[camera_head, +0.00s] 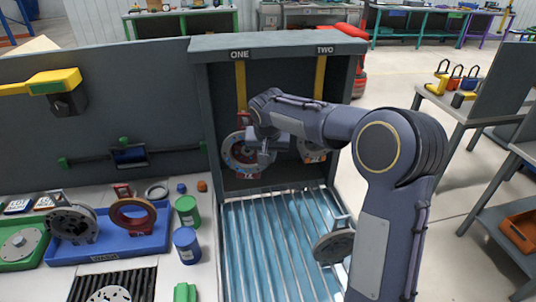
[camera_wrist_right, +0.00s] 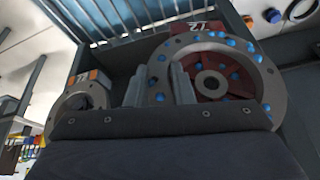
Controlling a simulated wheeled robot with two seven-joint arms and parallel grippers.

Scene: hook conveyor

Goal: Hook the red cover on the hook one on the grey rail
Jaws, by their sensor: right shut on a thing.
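My left gripper is not in view.
Another round part (camera_head: 312,152) with an orange tag is below hook strip TWO (camera_head: 320,77), right of my gripper. A blue tray (camera_head: 85,250) at left holds a brownish-red ring (camera_head: 133,217) and a grey disc (camera_head: 72,224).

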